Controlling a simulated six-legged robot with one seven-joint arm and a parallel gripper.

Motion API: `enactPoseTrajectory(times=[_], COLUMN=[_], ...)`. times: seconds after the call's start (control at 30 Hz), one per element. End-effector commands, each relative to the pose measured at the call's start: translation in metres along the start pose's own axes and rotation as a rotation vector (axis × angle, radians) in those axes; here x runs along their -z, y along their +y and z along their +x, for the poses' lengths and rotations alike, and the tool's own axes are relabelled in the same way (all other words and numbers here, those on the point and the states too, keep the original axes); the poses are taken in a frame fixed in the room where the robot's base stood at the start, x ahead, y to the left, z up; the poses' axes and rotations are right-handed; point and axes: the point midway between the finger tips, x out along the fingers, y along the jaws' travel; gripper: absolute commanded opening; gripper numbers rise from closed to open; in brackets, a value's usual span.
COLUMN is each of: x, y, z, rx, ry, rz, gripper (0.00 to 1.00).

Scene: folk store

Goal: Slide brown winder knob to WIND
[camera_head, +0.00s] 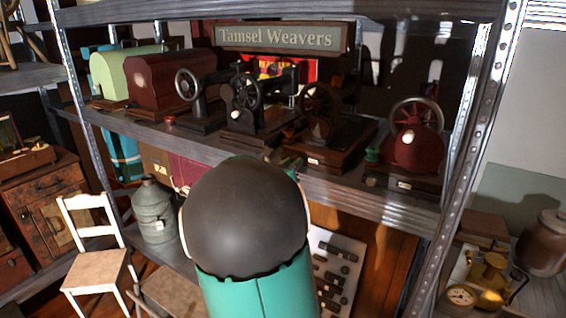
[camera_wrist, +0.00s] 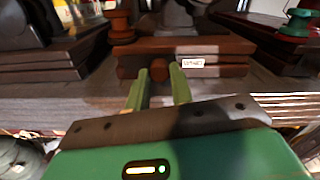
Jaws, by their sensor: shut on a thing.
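The brown winder knob (camera_wrist: 158,69) sticks out from the front of a dark wooden machine base (camera_wrist: 222,69). My gripper (camera_wrist: 160,74) has its two green fingers on either side of the knob, shut on it. A small white label (camera_wrist: 190,62) is on the base just right of the fingers; its lettering is too small to read surely. In the head view the brown sewing machine (camera_head: 320,115) stands on this base on the shelf. There my gripper (camera_head: 291,166) shows only partly, and my arm hides the knob.
A black sewing machine (camera_head: 250,98) stands to the left and a red machine (camera_head: 414,145) to the right. A green spool (camera_head: 372,155) is between the brown and red machines. The metal shelf edge (camera_head: 350,195) runs just below the bases. A shelf post (camera_head: 478,110) rises at right.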

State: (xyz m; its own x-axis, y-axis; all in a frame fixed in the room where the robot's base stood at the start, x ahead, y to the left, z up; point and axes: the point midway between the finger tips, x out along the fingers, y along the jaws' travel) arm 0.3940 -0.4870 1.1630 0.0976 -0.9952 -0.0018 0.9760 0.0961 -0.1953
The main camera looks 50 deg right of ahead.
Motion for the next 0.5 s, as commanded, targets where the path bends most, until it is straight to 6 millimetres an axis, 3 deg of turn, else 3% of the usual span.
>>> enactPoseTrajectory(times=[0.27, 0.3, 0.4, 0.5], x=[0.0019, 0.0020, 0.0019, 0.0016], y=[-0.0071, -0.0074, -0.0072, -0.0064], z=[0.0006, 0.0007, 0.0007, 0.0006], rx=[0.010, 0.011, 0.010, 0.009], ry=[0.001, 0.001, 0.001, 0.001], rz=[0.002, 0.002, 0.001, 0.001], gripper=[0.00, 0.28, 0.44, 0.44])
